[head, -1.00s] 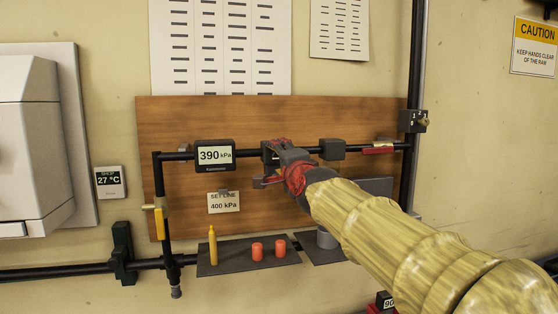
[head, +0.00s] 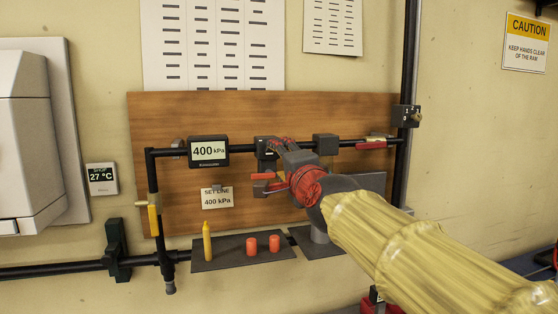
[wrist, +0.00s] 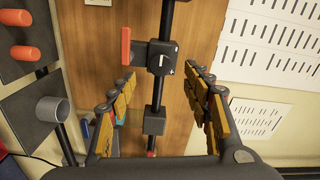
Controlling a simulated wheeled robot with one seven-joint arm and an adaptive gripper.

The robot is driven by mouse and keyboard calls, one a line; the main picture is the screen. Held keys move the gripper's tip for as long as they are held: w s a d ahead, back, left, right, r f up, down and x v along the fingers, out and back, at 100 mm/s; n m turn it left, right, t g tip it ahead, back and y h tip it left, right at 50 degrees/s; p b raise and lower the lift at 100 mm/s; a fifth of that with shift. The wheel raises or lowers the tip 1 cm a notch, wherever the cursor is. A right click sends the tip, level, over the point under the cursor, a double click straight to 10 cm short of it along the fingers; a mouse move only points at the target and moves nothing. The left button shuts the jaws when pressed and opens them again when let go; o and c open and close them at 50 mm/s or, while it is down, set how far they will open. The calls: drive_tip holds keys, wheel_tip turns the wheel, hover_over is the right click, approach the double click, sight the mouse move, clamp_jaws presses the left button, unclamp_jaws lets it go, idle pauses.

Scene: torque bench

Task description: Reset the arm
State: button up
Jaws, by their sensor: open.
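My gripper (head: 280,165) hangs in front of the pipe on the wooden board. In the wrist view its two yellow-padded fingers (wrist: 153,88) are spread wide with nothing between them that they touch. In the head view the block (head: 264,147) is partly hidden by my gripper. The gauge (head: 208,151) reads 400 kPa, and the card (head: 217,198) below says set line 400 kPa.
A shelf (head: 220,260) below holds a yellow bottle (head: 207,241) and two orange cylinders (head: 251,246). A grey cup (wrist: 53,108) stands beside them. A red-handled valve (head: 371,145) is on the right of the pipe. A yellow-handled valve (head: 153,218) is on the left.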

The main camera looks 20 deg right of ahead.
drive_tip(key=s+a+f+n+g+y, duration=0.1)
drive_tip(key=s+a+f+n+g, duration=0.3)
drive_tip(key=f, duration=0.6)
drive_tip(key=s+d+f+n+g+y, duration=0.15)
drive_tip(key=f+n, duration=0.35)
drive_tip(key=f, duration=0.5)
drive_tip(key=s+d+f+n+g+h+b, duration=0.1)
drive_tip(key=s+f+n+g, duration=0.2)
drive_tip(key=s+f, duration=0.8)
drive_tip(key=s+d+f+n+g+h+b, duration=0.1)
drive_tip(key=s+f+n+g, duration=0.3)
drive_tip(key=s+f, duration=0.7)
drive_tip(key=s+b, duration=0.1)
drive_tip(key=s, duration=0.4)
drive_tip(key=shift+s+d, duration=0.3)
drive_tip(key=shift+d, duration=0.05)
drive_tip(key=shift+h, duration=0.25)
